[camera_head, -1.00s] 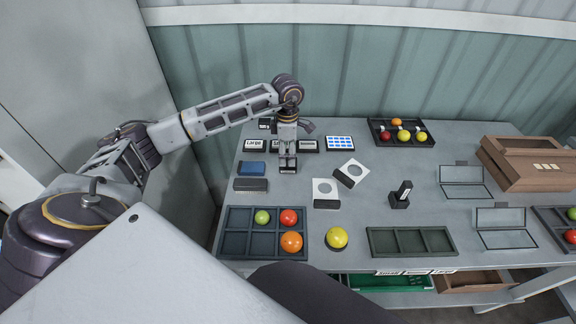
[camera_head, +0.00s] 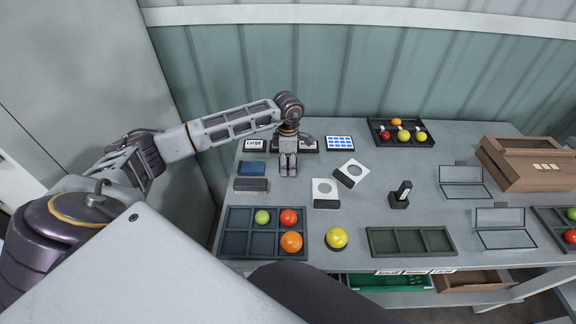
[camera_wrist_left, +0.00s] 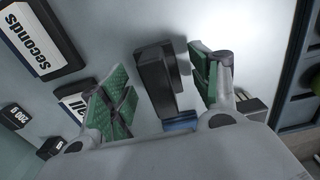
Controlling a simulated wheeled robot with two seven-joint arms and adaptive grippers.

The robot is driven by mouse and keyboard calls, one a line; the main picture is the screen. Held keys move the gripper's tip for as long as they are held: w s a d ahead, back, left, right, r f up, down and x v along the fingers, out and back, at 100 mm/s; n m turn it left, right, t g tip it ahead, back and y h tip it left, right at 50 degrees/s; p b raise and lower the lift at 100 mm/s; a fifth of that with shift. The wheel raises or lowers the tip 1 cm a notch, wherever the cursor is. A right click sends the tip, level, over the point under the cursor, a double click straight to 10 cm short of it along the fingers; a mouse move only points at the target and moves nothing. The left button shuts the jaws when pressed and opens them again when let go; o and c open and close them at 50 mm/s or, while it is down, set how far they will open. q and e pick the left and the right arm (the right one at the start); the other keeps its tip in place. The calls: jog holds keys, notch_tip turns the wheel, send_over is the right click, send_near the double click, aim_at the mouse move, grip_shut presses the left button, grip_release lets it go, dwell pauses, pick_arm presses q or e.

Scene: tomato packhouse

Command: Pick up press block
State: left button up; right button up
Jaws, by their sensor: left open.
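A dark block (camera_wrist_left: 158,78), which I take for the press block, lies between the fingers of my left gripper (camera_wrist_left: 158,88) in the left wrist view. A blue piece (camera_wrist_left: 180,122) shows at its lower end; I cannot tell whether it is part of it. The green-padded fingers stand apart on either side, with a gap to the block. In the head view, my left gripper (camera_head: 288,172) points down close to the table (camera_head: 330,225) and hides the block. My right gripper is not in view.
A blue block (camera_head: 251,168) and a dark grey block (camera_head: 251,185) lie left of the gripper. White plates with round holes (camera_head: 325,190) lie to its right. Label stands, including "Seconds" (camera_wrist_left: 40,35), are behind it. A compartment tray (camera_head: 262,208) with fruit is in front.

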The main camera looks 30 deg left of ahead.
aim_at(288, 158)
pick_arm(q)
jog(key=c, duration=1.1)
jog(key=shift+r, duration=0.1)
jog(key=shift+r, duration=4.95)
jog(key=o, duration=0.5)
jog(key=shift+c, duration=0.2)
jog(key=c, duration=0.3)
jog(key=shift+r, duration=0.1)
